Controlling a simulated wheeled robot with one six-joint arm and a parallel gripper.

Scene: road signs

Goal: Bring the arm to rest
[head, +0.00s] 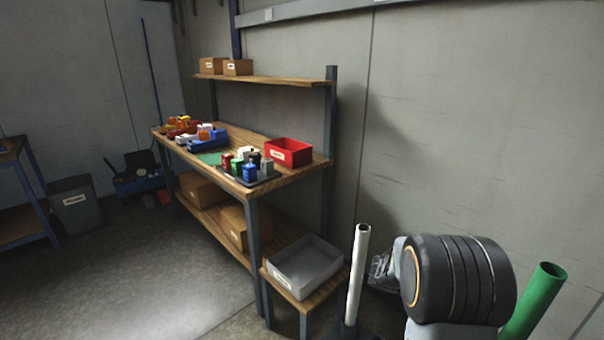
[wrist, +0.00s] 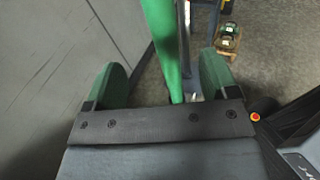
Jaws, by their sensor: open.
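My gripper (wrist: 163,85) is open, with its two green-padded fingers spread wide in the wrist view. A green pole (wrist: 161,35) runs up the picture between the fingers; I cannot tell how far beyond the fingertips it is. In the head view my arm is folded at the lower right, its thick black joint in front. The gripper there is mostly hidden behind the arm. A green pole (head: 540,298) leans to the right of the arm, and an upright white pole (head: 357,275) stands to its left.
A wooden workbench (head: 292,178) along the wall holds a red bin (head: 288,152), small coloured containers and toy-like items. A grey waste bin (head: 77,205) stands far left. Floor at lower left is clear.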

